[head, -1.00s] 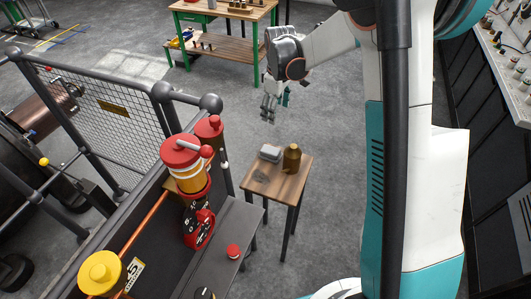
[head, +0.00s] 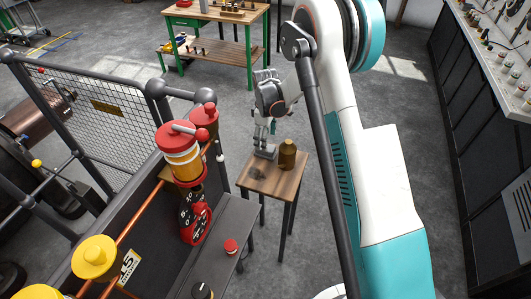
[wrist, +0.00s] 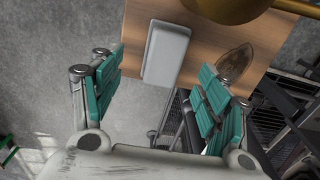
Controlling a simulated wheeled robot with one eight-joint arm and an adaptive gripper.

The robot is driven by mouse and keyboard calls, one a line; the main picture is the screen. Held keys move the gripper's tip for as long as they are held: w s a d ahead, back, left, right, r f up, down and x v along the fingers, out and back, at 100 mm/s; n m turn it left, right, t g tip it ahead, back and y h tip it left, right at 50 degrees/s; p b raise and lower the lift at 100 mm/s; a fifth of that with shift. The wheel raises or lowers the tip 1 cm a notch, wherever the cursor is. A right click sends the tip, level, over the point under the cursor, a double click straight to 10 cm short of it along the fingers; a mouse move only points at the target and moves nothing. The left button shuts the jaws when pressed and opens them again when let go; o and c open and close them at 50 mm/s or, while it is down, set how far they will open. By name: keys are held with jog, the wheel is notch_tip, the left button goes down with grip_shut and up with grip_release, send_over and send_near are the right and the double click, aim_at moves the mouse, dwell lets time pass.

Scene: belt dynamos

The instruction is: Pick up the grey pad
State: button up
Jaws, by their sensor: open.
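The grey pad (wrist: 165,52) is a light grey, rounded block lying on a small wooden table (head: 281,185). In the wrist view it lies near the table's edge, ahead of and between the teal fingers of my gripper (wrist: 160,95). In the head view my gripper (head: 264,138) hangs just above the pad (head: 266,152) and covers part of it. The fingers are spread wide and hold nothing. I cannot tell from these views how much height separates the fingertips from the pad.
A brass bottle-like object (head: 287,154) stands on the table right beside the pad. A dark oval patch (wrist: 235,62) marks the tabletop. A dark console with a red knob (head: 231,246) and red-yellow cylinder (head: 178,153) stands left of the table. Open floor lies behind.

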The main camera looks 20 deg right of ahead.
jog(key=shift+s+f+b, duration=0.15)
jog(key=shift+f+b, duration=0.5)
jog(key=shift+f, duration=0.75)
jog(key=shift+s+f+b, duration=0.1)
jog(key=shift+f+b, duration=0.55)
jog(key=shift+f, duration=0.7)
jog(key=shift+r, duration=0.1)
jog(key=shift+c, duration=0.5)
jog(key=c, duration=1.2)
jog(key=shift+o, duration=0.2)
jog(key=shift+r, duration=0.1)
notch_tip(320, 180, up, 20)
jog(key=p, duration=0.6)
